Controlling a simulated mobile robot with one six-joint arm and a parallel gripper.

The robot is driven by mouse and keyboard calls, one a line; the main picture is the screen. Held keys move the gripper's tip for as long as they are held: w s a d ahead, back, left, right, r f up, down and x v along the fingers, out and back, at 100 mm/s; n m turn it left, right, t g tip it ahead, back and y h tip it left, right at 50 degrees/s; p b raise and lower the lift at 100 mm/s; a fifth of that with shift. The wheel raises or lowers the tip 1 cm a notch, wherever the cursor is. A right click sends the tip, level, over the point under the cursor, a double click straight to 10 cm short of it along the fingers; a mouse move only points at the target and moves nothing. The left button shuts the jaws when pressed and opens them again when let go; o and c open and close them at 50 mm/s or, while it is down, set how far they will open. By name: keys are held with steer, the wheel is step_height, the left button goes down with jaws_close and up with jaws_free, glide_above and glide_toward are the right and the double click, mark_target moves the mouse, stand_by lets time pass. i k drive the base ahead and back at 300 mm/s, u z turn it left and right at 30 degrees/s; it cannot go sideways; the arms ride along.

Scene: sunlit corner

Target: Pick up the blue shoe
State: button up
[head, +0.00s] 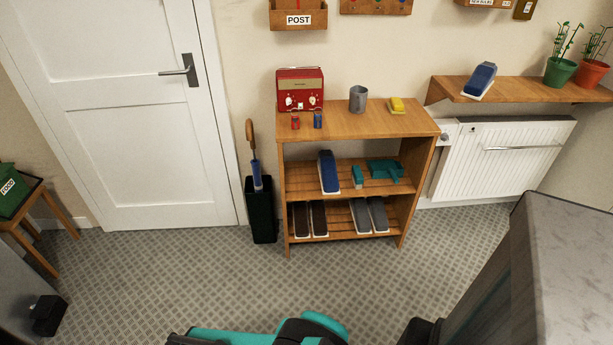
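Two blue shoes with pale soles are in the head view. One blue shoe (326,171) stands on the middle level of the wooden rack (363,122), left of some teal items. The other blue shoe (483,76) lies on the wooden wall shelf (520,89) above the radiator, at the right. Teal and black parts of my arm show at the bottom edge, well short of the rack. My gripper's fingers do not show, and neither shoe is being touched.
The rack top holds a red radio (300,86), grey mug (358,98) and yellow item (397,105). Dark shoes (310,218) fill the bottom level. Potted plants (560,70) stand beside the wall-shelf shoe. An umbrella stand (261,212) flanks the rack. Floor before it is clear.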

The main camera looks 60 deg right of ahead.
mark_target(327, 162)
steer(key=u, duration=0.6)
steer(key=k, duration=1.4)
steer(key=z, duration=0.65)
steer(key=i, duration=0.5)
steer(key=z, duration=0.05)
